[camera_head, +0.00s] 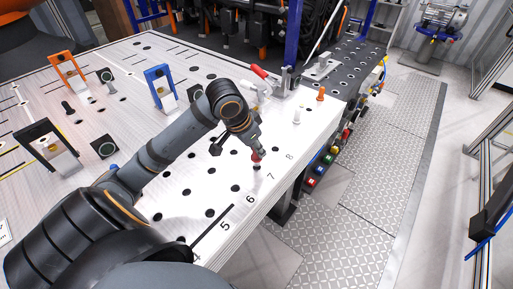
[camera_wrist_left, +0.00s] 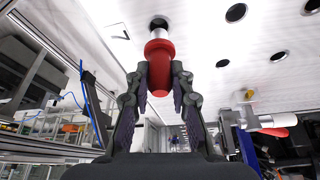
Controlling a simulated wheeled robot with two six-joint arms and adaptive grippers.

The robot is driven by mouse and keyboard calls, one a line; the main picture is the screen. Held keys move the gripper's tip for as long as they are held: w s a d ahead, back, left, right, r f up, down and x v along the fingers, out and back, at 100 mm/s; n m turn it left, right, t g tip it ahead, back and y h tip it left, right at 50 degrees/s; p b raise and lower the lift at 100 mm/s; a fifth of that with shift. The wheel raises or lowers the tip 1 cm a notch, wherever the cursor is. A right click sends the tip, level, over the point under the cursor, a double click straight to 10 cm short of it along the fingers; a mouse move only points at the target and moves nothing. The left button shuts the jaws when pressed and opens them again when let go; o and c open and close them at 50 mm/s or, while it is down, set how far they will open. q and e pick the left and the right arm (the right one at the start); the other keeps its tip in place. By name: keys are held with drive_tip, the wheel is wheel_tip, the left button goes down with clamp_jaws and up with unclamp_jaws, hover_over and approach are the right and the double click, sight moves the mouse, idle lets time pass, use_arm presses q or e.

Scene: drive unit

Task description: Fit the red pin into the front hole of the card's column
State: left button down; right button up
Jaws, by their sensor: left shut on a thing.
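The red pin (camera_head: 256,156) has a red collared head and a silver shank. In the left wrist view the red pin (camera_wrist_left: 160,68) is between the fingers of my left gripper (camera_wrist_left: 162,85), which is shut on it. In the head view my left gripper (camera_head: 258,149) holds it upright over the front hole (camera_head: 257,168) near the printed 7. In the left wrist view the shank meets the dark front hole (camera_wrist_left: 159,22); I cannot tell how far, if at all, it is inside. My right gripper is not in view.
An orange pin (camera_head: 320,95) and a pale pin (camera_head: 296,117) stand to the right. A red-handled clamp (camera_head: 260,72) is behind the gripper. Orange, blue and black brackets stand at the left. The white tabletop (camera_head: 180,215) has several other holes and ends at its front edge.

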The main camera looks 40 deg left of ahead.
sight(257, 157)
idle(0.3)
use_arm(q)
drive_tip(key=shift+f, duration=0.1)
drive_tip(key=shift+f+b, duration=0.9)
drive_tip(key=shift+f, duration=1.05)
drive_tip(key=c, duration=1.1)
unclamp_jaws()
wheel_tip(257, 157, up, 10)
